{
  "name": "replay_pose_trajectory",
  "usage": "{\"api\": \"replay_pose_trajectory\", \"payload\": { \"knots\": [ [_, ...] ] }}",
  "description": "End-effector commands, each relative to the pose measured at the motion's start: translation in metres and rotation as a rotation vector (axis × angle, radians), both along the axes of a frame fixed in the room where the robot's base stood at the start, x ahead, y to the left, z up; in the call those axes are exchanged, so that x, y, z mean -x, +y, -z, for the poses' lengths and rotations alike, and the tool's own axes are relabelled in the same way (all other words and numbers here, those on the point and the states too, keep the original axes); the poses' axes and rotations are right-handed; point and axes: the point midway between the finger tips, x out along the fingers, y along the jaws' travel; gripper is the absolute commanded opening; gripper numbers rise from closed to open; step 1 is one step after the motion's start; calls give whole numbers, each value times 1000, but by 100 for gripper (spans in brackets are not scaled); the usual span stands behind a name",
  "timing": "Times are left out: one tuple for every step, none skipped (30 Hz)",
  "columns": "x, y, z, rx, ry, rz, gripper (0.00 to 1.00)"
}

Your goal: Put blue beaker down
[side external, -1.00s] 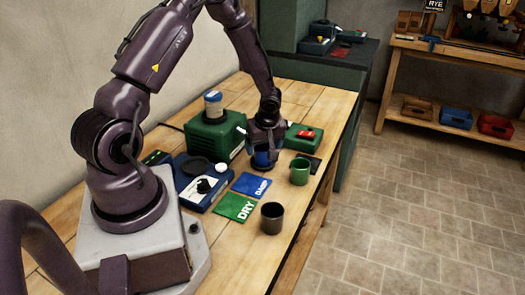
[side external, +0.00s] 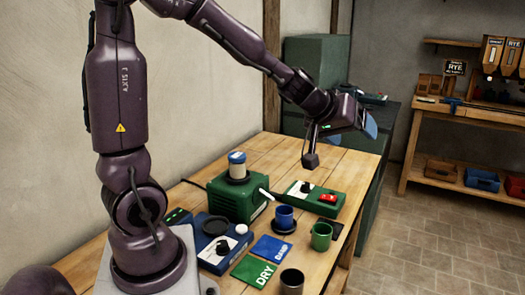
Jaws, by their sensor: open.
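The blue beaker (side external: 285,216) stands upright on a round dark pad (side external: 290,228) on the wooden bench, left of the green mug (side external: 321,236). Nothing holds it. My gripper (side external: 313,152) is open and empty, raised above the bench and clear of the beaker, up and to its right. Its fingers are partly hidden by the viewing angle.
A blue DAMP card (side external: 271,248) and a green DRY card (side external: 252,271) lie in front of the beaker. A dark cup (side external: 292,281) stands near the front. A green machine (side external: 238,198) and a green box with a red switch (side external: 312,196) stand behind.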

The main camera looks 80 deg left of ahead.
Motion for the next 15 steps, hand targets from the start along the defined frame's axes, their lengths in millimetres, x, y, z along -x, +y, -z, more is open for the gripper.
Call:
{"api": "replay_pose_trajectory", "payload": {
  "knots": [
    [13, -31, -20, -23, -17, 136, 78],
    [23, -46, -27, -34, -13, 211, 78],
    [39, -65, -34, -51, 7, 304, 78],
    [53, -77, -37, -64, 29, 367, 78],
    [67, -87, -39, -81, 55, 425, 78],
    [88, -97, -40, -105, 98, 491, 78],
    [103, -102, -40, -126, 133, 530, 78],
    [117, -104, -39, -149, 168, 563, 78],
    [136, -105, -37, -178, 217, 594, 78],
    [149, -105, -35, -199, 253, 610, 78],
    [160, -103, -34, -220, 285, 620, 78],
    [174, -99, -32, -249, 324, 627, 78],
    [182, -97, -30, -266, 349, 629, 78],
    [189, -94, -29, -282, 372, 627, 78],
    [197, -90, -28, -300, 396, 624, 78]
  ]
}}
